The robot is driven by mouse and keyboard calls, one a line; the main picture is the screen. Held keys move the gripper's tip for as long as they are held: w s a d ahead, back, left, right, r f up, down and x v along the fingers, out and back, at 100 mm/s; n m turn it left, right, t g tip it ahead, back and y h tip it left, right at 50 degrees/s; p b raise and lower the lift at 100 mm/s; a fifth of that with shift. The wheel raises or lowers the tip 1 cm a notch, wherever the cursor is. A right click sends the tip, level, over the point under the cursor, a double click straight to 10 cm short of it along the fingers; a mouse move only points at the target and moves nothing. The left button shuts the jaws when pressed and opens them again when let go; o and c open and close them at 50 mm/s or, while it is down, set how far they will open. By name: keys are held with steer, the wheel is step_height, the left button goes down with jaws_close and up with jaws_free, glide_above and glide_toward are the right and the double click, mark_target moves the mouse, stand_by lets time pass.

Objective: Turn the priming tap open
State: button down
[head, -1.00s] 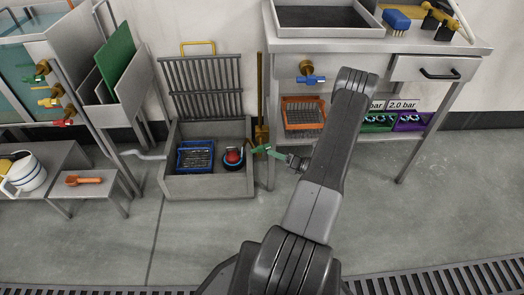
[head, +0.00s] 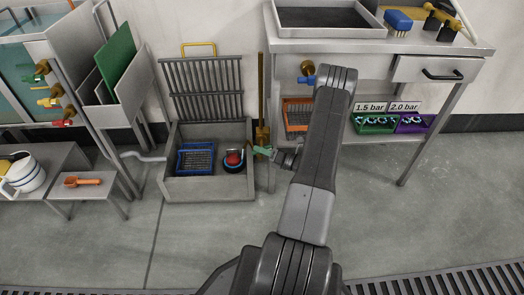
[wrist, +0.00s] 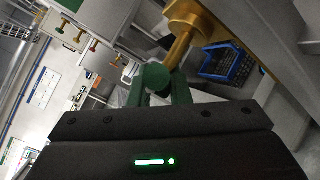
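In the head view, the brass upright (head: 261,105) stands between the grey sink and the bench. Green shows at its foot, where my gripper (head: 272,153) reaches from the right. Handle and fingers are hard to tell apart there.
The grey sink (head: 208,190) left of my gripper holds a blue basket (head: 195,158) and a red-topped round item (head: 234,159). The bench leg (head: 271,178) is close by. A blue-handled tap (head: 307,79) hangs under the bench. Open floor lies in front.

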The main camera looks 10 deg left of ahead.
stand_by(0.3)
steer(key=shift+r+n+h+p, duration=0.2)
steer(key=shift+n+h+p, duration=0.3)
steer(key=shift+h+p, duration=0.4)
steer(key=n+h+p, duration=0.1)
steer(key=h, duration=0.2)
steer(key=shift+g, duration=0.3)
steer(key=n+h+p, duration=0.1)
steer(key=h, duration=0.2)
steer(key=shift+f+n, duration=0.1)
steer(key=shift+n, duration=0.2)
steer(key=shift+f+n+h, duration=0.1)
steer(key=shift+n+h, duration=0.3)
steer(key=shift+h, duration=1)
steer(key=shift+d+t, duration=0.1)
steer(key=shift+t, duration=0.3)
steer(key=c, duration=1.3)
jaws_free()
steer(key=shift+c, duration=0.2)
